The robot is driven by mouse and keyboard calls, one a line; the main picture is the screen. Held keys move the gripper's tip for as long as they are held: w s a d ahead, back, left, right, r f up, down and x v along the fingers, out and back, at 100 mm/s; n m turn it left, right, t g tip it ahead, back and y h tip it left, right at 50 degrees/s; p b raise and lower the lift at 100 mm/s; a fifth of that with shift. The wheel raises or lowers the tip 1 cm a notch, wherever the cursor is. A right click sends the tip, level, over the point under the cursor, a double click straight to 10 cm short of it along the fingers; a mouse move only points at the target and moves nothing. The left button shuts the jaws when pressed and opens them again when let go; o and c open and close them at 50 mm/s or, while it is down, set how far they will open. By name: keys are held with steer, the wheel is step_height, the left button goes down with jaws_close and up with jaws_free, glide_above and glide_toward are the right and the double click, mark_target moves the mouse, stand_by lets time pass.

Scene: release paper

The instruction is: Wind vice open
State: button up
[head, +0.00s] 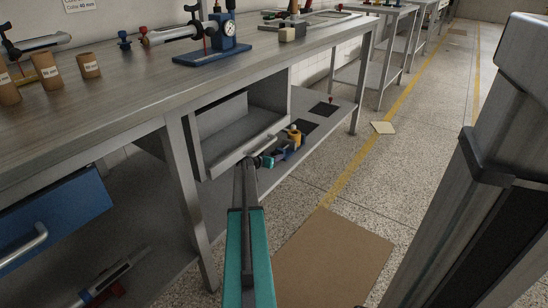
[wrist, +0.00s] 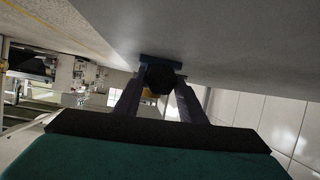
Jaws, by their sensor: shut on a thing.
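The vice, which I take to be the small blue body (head: 281,153) with a yellow part, is low under the bench in the head view, just beyond my gripper (head: 256,162). In the wrist view, my gripper (wrist: 158,92) has its two dark fingers closed on either side of a black round knob (wrist: 159,79). A blue piece (wrist: 160,61) shows behind the knob, and a bit of yellow shows below it. The vice's jaws are too small and partly hidden, so I cannot tell their gap.
The steel bench (head: 120,85) carries cardboard cylinders (head: 46,69) and a blue gauge stand (head: 212,50). An open grey compartment (head: 235,130) hangs beside my gripper. A blue drawer (head: 55,225) is at the left. A brown board (head: 330,262) lies on the floor.

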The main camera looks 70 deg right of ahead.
steer(key=n+g, duration=0.2)
steer(key=n, duration=0.1)
steer(key=shift+w+d+y+p, duration=0.1)
steer(key=shift+w+y+p, duration=0.2)
steer(key=shift+p, duration=0.1)
steer(key=shift+w+f+n+g+p, duration=0.15)
steer(key=shift+n+g+p, duration=0.3)
steer(key=shift+n+g, duration=0.7)
steer(key=o, duration=1)
steer(key=shift+o, duration=0.2)
steer(key=shift+t, duration=0.25)
